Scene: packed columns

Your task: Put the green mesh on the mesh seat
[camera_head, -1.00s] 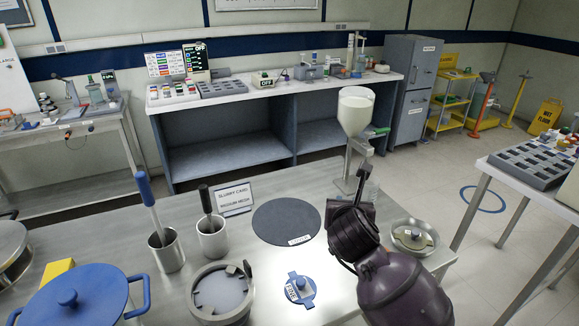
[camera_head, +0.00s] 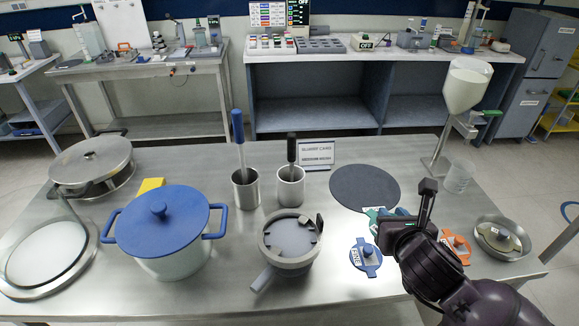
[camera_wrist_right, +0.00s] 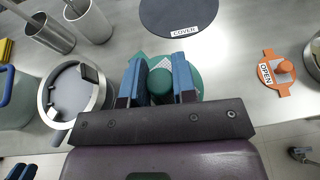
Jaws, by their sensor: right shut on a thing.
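The green mesh (camera_head: 374,213) is a round disc with a green knob, mostly hidden by my right gripper in the head view. In the right wrist view, the blue fingers of my right gripper (camera_wrist_right: 160,82) are shut on the knob of the green mesh (camera_wrist_right: 198,83). I cannot tell whether the mesh touches the table. To its left stands a grey round vessel (camera_head: 289,240) with a handle, rim catches and a recessed inside, probably the mesh seat; it also shows in the wrist view (camera_wrist_right: 75,95). Two dark blue tips at the wrist view's lower left may be my left gripper (camera_wrist_right: 22,172).
A blue mesh (camera_head: 365,257) lies just in front, and an orange mesh (camera_head: 458,248) to the right. A dark cover disc (camera_head: 365,187) lies behind. Two metal cups with tools (camera_head: 246,190), a blue-lidded pot (camera_head: 160,225) and a funnel stand (camera_head: 467,85) surround the area.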

